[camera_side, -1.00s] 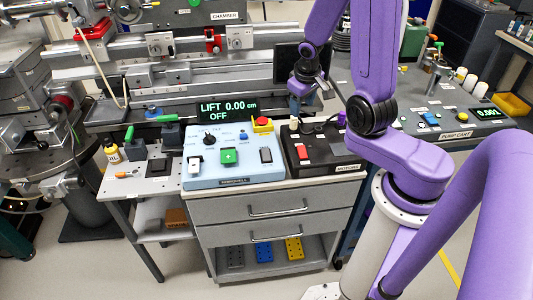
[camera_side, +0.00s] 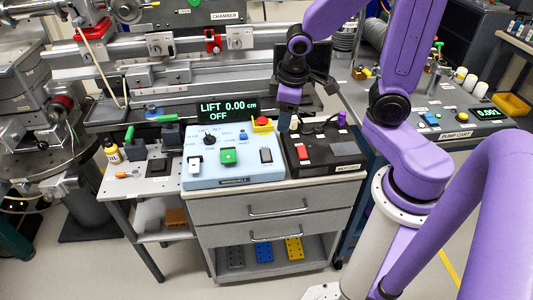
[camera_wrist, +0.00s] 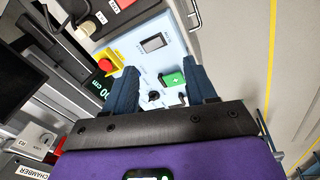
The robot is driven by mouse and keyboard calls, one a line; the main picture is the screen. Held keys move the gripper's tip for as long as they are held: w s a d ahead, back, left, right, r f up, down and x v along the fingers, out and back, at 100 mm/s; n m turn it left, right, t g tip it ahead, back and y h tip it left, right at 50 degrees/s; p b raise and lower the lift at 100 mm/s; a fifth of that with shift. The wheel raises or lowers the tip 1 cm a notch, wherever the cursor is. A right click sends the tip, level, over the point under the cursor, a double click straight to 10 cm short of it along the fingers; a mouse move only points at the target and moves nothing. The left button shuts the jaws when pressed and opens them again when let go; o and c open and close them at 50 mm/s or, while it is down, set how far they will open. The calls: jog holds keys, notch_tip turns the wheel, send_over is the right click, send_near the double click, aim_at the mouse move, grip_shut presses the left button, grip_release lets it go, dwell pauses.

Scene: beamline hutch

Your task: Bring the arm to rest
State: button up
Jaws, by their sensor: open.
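My gripper (camera_side: 284,128) hangs above the back of the cabinet top, near the gap between the pale blue control box (camera_side: 252,176) and the black box (camera_side: 325,163). It holds nothing visible. In the wrist view, my gripper (camera_wrist: 163,72) has its two dark blue fingers spread apart. The control box (camera_wrist: 146,50) with its green button (camera_wrist: 171,79) shows between and beyond them. How high the fingertips are above the boxes is hard to tell.
The lift display (camera_side: 227,108) reads 0.00 cm, OFF. A red-and-yellow emergency button (camera_side: 262,124) stands on the control box close to my gripper. A dark monitor (camera_side: 308,72) is behind the arm. A pump cart (camera_side: 425,108) stands to the right. Open floor lies in front.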

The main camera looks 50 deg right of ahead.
jog(key=s+a+r+n+g, duration=0.1)
jog(key=s+a+r+n, duration=0.1)
jog(key=s, duration=0.6)
jog(key=s+a+r+n+y, duration=0.1)
jog(key=s+a+n, duration=0.3)
jog(key=s, duration=0.4)
jog(key=shift+s+r+n+g, duration=0.25)
jog(key=shift+r+n+g, duration=0.15)
jog(key=shift+r+n, duration=0.1)
jog(key=shift+o, duration=0.2)
dwell(3.0)
